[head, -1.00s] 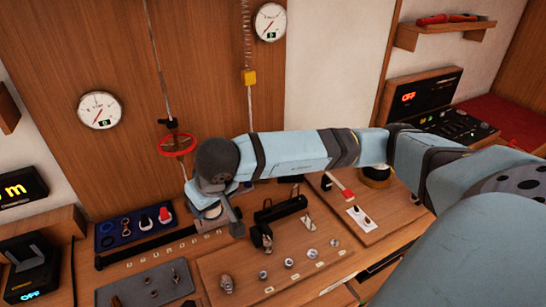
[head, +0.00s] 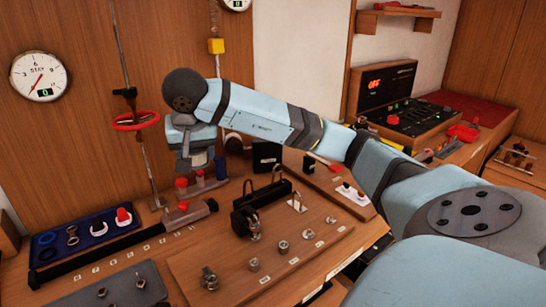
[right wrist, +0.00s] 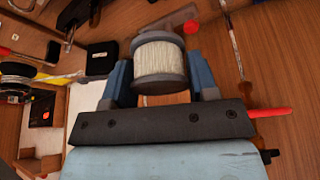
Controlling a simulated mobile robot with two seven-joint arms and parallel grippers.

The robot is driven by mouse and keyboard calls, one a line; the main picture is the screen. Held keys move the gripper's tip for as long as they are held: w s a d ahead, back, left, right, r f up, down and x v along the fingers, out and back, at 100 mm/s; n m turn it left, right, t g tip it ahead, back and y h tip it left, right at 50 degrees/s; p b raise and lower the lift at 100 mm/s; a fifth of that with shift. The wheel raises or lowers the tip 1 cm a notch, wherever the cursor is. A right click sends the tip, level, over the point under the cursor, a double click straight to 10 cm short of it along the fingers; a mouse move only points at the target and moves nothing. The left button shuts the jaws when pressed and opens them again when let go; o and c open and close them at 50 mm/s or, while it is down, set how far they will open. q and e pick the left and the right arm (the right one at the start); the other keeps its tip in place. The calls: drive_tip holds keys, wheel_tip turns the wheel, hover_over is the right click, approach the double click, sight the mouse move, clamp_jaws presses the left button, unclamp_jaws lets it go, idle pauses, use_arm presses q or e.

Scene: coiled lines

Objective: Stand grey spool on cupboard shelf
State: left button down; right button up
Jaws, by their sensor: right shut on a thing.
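My right gripper (head: 197,158) hangs over the back of the workbench in the head view, its fingers partly hidden. In the right wrist view my right gripper (right wrist: 160,72) is shut on the grey spool (right wrist: 160,85). The spool has grey flanges and is wound with pale line. It sits between the two blue fingers. In the head view I cannot make out the spool clearly. A wooden wall shelf (head: 395,12) shows at the top right; I cannot tell whether it belongs to the cupboard. My left gripper is not in view.
Below the gripper are red-topped pieces (head: 181,188) and a dark rail (head: 110,245). A blue tray (head: 52,246) lies at the left. A black clamp block (head: 245,215) and several small metal parts stand on a wooden board. A control panel (head: 405,105) is at the right.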

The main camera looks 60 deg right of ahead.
sight(209, 226)
drive_tip(key=shift+d+f, duration=0.2)
drive_tip(key=shift+f, duration=0.15)
wheel_tip(209, 226, down, 19)
drive_tip(key=shift+f+b, duration=0.15)
drive_tip(key=shift+b, duration=1.1)
drive_tip(key=shift+f, duration=0.1)
drive_tip(key=shift+f, duration=0.15)
drive_tip(key=o, duration=1)
drive_tip(key=shift+r, duration=0.2)
